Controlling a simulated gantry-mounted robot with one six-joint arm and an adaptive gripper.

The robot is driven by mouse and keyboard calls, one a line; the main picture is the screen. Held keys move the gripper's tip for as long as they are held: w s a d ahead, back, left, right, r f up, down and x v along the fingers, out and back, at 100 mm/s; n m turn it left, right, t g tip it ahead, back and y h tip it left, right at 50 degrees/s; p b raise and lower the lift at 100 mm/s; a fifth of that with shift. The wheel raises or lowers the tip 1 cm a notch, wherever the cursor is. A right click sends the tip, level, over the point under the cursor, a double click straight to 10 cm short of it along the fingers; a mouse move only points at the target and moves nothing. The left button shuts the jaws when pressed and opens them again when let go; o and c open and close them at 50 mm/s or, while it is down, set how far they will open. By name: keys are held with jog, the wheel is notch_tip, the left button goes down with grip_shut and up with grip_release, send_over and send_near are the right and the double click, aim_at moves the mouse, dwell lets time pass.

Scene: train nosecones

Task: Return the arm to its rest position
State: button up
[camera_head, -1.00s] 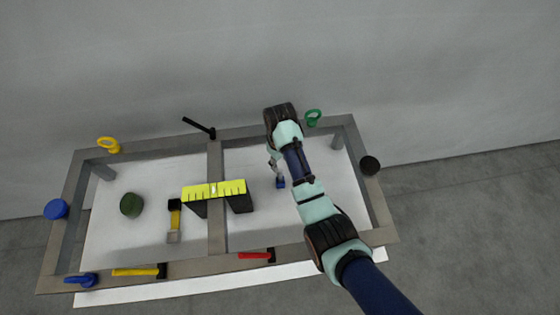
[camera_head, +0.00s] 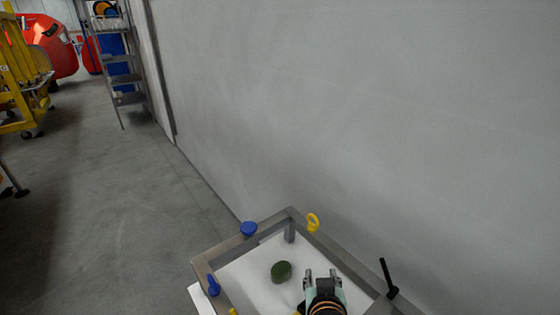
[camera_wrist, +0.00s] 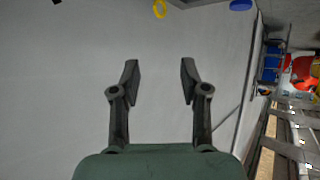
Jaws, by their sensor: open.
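My gripper (camera_head: 322,276) is at the lower right of the head view, over the metal-framed table (camera_head: 235,248). In the wrist view my gripper (camera_wrist: 160,82) has its two dark fingers apart with nothing between them. Part of my arm is cut off by the bottom edge of the head view. A dark green round piece (camera_head: 281,271) lies on the white surface, left of my gripper in the head view.
The frame carries a blue knob (camera_head: 248,229), a yellow ring (camera_head: 313,221), a blue clamp (camera_head: 213,285) and a black handle (camera_head: 388,278). A grey wall (camera_head: 380,120) stands behind. Clear floor (camera_head: 110,210) lies left, with a yellow cart (camera_head: 22,75) and step ladder (camera_head: 118,60) farther off.

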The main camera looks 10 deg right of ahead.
jog(key=s+a+r+n+t+y, duration=0.25)
jog(key=a+r+t, duration=0.25)
jog(key=a+r, duration=0.8)
jog(key=s+a+f+g, duration=0.2)
jog(key=s+f+g, duration=0.2)
jog(key=s+f, duration=0.75)
notch_tip(320, 180, up, 18)
jog(key=p, duration=1.8)
jog(key=shift+w+d+r+m+y, duration=0.25)
jog(key=shift+w+m+y, duration=0.1)
jog(key=shift+w, duration=0.1)
